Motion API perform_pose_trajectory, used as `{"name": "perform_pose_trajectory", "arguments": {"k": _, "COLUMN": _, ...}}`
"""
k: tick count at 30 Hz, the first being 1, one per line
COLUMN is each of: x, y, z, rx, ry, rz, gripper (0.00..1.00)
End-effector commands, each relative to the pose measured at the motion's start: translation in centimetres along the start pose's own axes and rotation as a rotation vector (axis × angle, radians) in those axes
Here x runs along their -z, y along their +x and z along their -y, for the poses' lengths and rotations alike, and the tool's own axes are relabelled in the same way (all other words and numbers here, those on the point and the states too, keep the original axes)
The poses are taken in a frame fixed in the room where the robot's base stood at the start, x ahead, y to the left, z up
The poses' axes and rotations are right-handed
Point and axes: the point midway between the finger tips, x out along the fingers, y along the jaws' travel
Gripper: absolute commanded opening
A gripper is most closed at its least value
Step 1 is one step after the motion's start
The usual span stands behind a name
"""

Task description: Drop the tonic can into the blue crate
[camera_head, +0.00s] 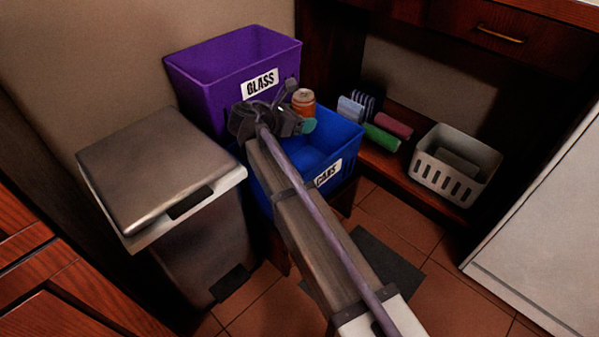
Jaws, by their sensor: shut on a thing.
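An orange-brown can (304,102), which fits the tonic can, is held by my gripper (292,112) above the blue crate. I cannot read any name on it. The blue crate (338,152) has a white label reading "CANS" on its front and stands at the middle of the view. My gripper reaches over the crate's back left part, and my arm hides much of its left side. A small teal thing (308,125) shows just below the can; I cannot tell what it is.
A purple crate (205,68) labelled "GLASS" stands behind, close to my gripper. A lidded bin (160,165) is at left. Rolled cloths (392,125) and a pale basket (425,170) sit on a low shelf at right. A white appliance (545,220) is at far right.

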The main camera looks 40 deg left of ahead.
Motion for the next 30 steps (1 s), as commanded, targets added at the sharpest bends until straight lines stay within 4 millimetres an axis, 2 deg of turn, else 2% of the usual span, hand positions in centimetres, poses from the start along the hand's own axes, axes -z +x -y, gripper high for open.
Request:
{"name": "perform_pose_trajectory", "arguments": {"k": 1, "x": 1.48, "y": 0.61, "z": -0.01, "rx": 0.000, "ry": 0.000, "rz": 0.000, "gripper": 0.39}}
{"name": "perform_pose_trajectory", "arguments": {"k": 3, "x": 2.05, "y": 0.85, "z": -0.01, "rx": 0.000, "ry": 0.000, "rz": 0.000, "gripper": 0.39}}
{"name": "perform_pose_trajectory", "arguments": {"k": 12, "x": 2.03, "y": 0.84, "z": -0.01, "rx": 0.000, "ry": 0.000, "rz": 0.000, "gripper": 0.39}}
{"name": "perform_pose_trajectory", "arguments": {"k": 13, "x": 2.02, "y": 0.84, "z": -0.01, "rx": 0.000, "ry": 0.000, "rz": 0.000, "gripper": 0.66}}
{"name": "perform_pose_trajectory", "arguments": {"k": 21, "x": 2.03, "y": 0.84, "z": -0.01, "rx": 0.000, "ry": 0.000, "rz": 0.000, "gripper": 0.92}}
{"name": "perform_pose_trajectory", "arguments": {"k": 30, "x": 1.93, "y": 0.43, "z": -0.01, "rx": -0.001, "ry": 0.000, "rz": 0.000, "gripper": 0.94}}
